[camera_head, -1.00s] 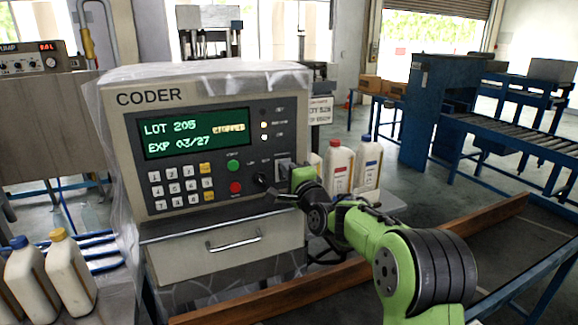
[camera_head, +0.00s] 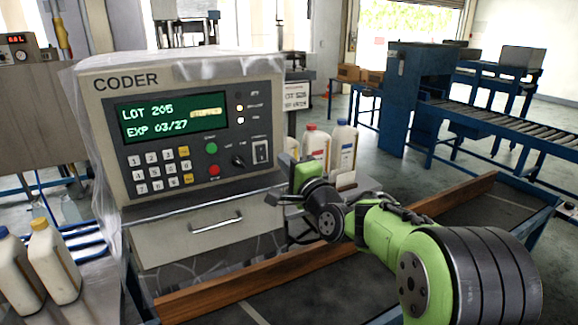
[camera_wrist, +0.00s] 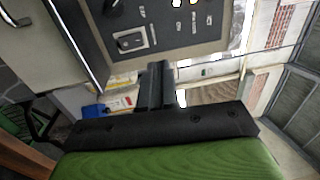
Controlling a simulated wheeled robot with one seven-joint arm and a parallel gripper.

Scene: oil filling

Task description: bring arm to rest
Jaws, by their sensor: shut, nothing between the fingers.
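My green and black arm reaches from the lower right of the head view toward the coder. My gripper (camera_head: 283,198) is beside the coder's lower right corner, in front of the bottles. In the wrist view my gripper (camera_wrist: 157,70) has its dark fingers together, with nothing between them. The grey coder (camera_head: 190,130) shows LOT 205 and EXP 03/27 on its green display (camera_head: 172,116). Its rocker switch (camera_head: 260,152) is left of and above the gripper and apart from it in the head view. The wrist view also shows the coder panel (camera_wrist: 195,45) beyond the fingers.
White bottles with red (camera_head: 316,148) and blue (camera_head: 343,150) caps stand right of the coder. More bottles (camera_head: 54,262) stand at lower left. A wooden rail (camera_head: 300,262) runs along the belt below my arm. A blue roller conveyor (camera_head: 520,115) stands at the back right.

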